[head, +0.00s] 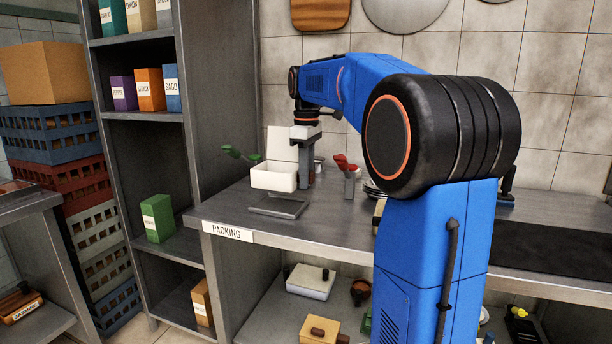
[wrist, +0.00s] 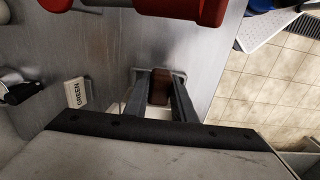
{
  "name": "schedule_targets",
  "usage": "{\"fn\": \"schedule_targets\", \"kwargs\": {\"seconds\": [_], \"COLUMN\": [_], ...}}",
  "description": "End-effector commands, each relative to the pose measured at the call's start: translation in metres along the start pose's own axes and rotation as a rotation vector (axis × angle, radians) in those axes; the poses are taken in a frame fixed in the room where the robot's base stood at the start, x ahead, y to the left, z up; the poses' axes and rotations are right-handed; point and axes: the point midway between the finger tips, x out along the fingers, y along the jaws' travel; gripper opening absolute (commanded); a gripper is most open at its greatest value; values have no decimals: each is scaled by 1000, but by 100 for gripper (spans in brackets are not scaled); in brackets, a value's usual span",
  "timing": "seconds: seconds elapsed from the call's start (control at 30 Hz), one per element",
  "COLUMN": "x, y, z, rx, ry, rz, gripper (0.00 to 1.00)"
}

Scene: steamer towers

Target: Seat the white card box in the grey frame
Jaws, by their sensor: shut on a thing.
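The white card box (head: 273,177) shows in the head view at the packing table, with its lid (head: 282,143) standing open at the back. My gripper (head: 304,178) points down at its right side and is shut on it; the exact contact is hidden. In the wrist view my gripper's fingers (wrist: 159,97) have a brown piece (wrist: 160,87) between their tips, and a pale part shows beside them. The flat grey frame (head: 280,206) lies on the table, just in front of and below the box. Whether the box touches the table is unclear.
A green-headed item (head: 238,153) is left of the box. A red-headed item (head: 345,163) in a grey holder stands close right of my gripper. The grey table (head: 340,222) is clear in front. A tall shelf (head: 225,85) stands at left.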

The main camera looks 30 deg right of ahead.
Motion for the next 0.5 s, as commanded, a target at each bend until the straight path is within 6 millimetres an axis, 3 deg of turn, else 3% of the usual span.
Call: {"fn": "schedule_targets", "kwargs": {"seconds": [0.2, 0.5], "x": [0, 18], "y": [0, 0], "z": [2, 2], "rx": [0, 0], "ry": [3, 2], "rz": [0, -1], "gripper": [0, 0]}}
